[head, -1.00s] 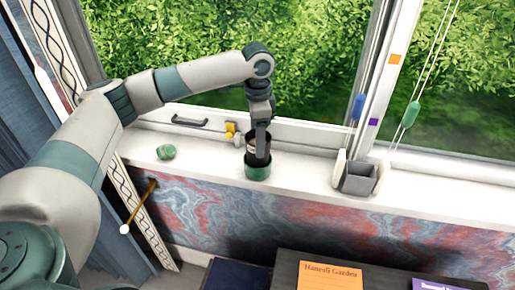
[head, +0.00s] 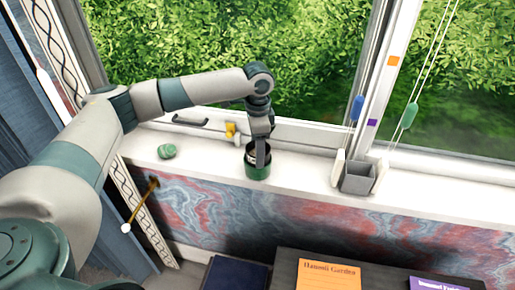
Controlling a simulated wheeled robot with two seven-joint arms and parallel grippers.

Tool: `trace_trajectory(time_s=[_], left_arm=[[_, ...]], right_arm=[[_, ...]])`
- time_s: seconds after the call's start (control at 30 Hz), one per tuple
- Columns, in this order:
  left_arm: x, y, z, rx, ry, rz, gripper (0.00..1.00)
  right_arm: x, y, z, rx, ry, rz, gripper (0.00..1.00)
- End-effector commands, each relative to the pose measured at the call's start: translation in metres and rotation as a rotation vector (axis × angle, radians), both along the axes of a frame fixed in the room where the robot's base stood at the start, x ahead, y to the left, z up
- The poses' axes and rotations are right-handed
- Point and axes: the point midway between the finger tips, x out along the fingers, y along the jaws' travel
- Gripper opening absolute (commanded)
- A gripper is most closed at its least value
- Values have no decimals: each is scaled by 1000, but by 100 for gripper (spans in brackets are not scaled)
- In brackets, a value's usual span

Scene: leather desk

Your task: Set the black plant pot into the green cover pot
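The green cover pot (head: 257,173) stands upright on the white window sill, near the middle of the head view. The black plant pot (head: 249,149) sits inside it, with its dark rim showing at the top. Its lower part is hidden by the green pot. My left gripper (head: 261,157) points straight down at the pots and is shut on the black pot's wall. The fingertips are small and partly hidden. My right gripper is not in view.
A green lump (head: 166,151) lies on the sill to the left, and a yellow fitting (head: 231,130) is behind the pots. A grey square container (head: 357,178) stands to the right. The sill between pots and container is clear. Below are a dark desk surface and an orange book (head: 328,276).

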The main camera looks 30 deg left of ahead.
Motion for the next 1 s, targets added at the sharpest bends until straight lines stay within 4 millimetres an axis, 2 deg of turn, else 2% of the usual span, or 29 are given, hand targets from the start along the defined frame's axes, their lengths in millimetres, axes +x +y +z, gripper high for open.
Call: trace_trajectory(time_s=[0.17,0.2,0.27,0.7,0.87,1.0], left_arm=[[0,0,0,-1,-1,0,12],[0,0,-1,-1,-1,0,62],[0,0,-1,-1,-1,0,76],[0,0,1,-1,-1,0,76],[1,-1,14,-1,-2,-1,76],[1,-1,34,-2,-4,-1,76]], right_arm=[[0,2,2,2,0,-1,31],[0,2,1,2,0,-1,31],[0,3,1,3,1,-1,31],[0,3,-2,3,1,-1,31],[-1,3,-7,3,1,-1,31],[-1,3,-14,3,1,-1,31]])
